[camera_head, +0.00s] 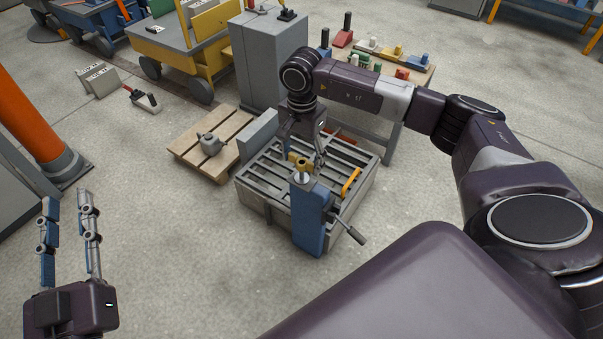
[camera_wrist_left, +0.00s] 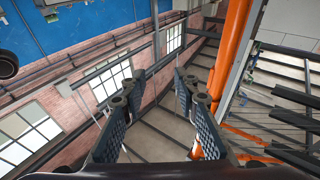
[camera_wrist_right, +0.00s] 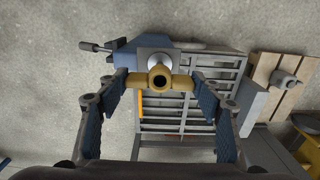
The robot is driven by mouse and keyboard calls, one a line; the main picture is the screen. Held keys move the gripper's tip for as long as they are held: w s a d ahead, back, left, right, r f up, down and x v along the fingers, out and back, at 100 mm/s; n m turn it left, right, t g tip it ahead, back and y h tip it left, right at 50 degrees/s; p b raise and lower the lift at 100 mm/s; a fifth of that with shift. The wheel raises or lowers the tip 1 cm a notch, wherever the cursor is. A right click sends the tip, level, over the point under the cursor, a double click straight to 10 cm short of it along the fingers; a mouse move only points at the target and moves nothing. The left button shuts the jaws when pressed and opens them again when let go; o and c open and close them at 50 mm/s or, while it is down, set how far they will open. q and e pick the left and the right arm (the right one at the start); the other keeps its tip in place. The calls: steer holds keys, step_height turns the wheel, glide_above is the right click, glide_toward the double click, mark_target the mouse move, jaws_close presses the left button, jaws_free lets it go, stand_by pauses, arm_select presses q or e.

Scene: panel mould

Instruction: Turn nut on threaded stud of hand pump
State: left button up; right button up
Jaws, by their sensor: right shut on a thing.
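The hand pump (camera_head: 308,222) is a blue upright body with a dark lever handle (camera_head: 348,230), standing at the front of a slatted metal crate. The brass-yellow nut (camera_wrist_right: 161,81) has two side wings and a dark central hole. A pale round part of the pump shows just behind it in the right wrist view. My right gripper (camera_wrist_right: 161,82) comes down from above, with one fingertip at each wing end, shut on the nut. The threads of the stud are not clearly visible. My left gripper (camera_head: 67,201) is raised, open and empty, far left of the pump.
The slatted crate (camera_head: 247,194) carries an orange bar (camera_head: 351,181). A wooden pallet (camera_head: 185,153) with a grey teapot-like item (camera_head: 211,143) stands left of it. A grey cabinet (camera_head: 270,58) and a table of small parts stand behind. The floor between my left gripper and the crate is clear.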

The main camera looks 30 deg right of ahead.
steer(key=shift+r+p, duration=0.45)
steer(key=shift+r, duration=0.2)
steer(key=shift+r+p, duration=0.4)
steer(key=shift+r, duration=0.35)
arm_select(q)
step_height(320, 180, down, 11)
steer(key=a+g+y, duration=0.1)
steer(key=g, duration=0.4)
steer(key=shift+s+a+r+y, duration=0.2)
steer(key=shift+s+a+y, duration=0.1)
steer(key=shift+s+y, duration=0.1)
arm_select(e)
steer(key=shift+a, duration=0.1)
